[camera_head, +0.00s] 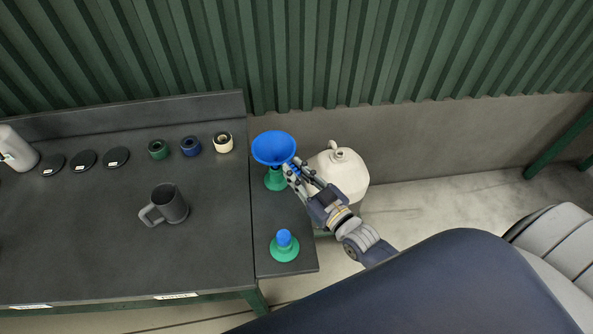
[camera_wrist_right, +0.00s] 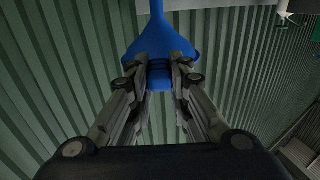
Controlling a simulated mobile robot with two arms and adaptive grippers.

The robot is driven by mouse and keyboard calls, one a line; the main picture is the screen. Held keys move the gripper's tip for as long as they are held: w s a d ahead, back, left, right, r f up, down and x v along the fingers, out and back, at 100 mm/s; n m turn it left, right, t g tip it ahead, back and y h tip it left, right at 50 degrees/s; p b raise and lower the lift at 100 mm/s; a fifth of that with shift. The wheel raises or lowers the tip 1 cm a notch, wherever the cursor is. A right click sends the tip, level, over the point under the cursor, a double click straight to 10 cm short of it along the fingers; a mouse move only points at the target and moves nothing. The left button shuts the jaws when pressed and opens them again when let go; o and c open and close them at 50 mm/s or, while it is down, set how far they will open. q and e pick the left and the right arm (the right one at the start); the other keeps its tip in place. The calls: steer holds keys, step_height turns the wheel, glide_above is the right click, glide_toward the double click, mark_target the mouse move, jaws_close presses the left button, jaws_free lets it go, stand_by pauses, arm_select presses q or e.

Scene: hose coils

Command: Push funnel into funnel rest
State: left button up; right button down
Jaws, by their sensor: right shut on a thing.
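The blue funnel (camera_head: 272,147) stands mouth up at the back of the small side shelf, above a green round base (camera_head: 275,181), likely the funnel rest. From above I cannot tell how deep the funnel sits in it. My right gripper (camera_head: 291,172) reaches in from the right and is shut on a blue part at the funnel's side. In the right wrist view the gripper (camera_wrist_right: 160,76) has its fingers on both sides of the ribbed blue part of the funnel (camera_wrist_right: 160,42). My left gripper is not in view.
A second green base with a blue top (camera_head: 284,242) stands nearer on the shelf (camera_head: 262,219). A cream jug (camera_head: 346,180) is right of the shelf. The dark table (camera_head: 90,245) at left holds a grey mug (camera_head: 170,205), coils (camera_head: 190,145) and black discs (camera_head: 84,160).

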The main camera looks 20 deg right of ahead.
steer(key=shift+f+b, duration=0.45)
steer(key=shift+f, duration=0.2)
steer(key=shift+s+f, duration=0.1)
steer(key=shift+f, duration=0.15)
steer(key=c, duration=1.4)
jaws_free()
steer(key=shift+r, duration=0.1)
steer(key=shift+p+v, duration=0.7)
steer(key=shift+v, duration=1.4)
steer(key=shift+r, duration=0.1)
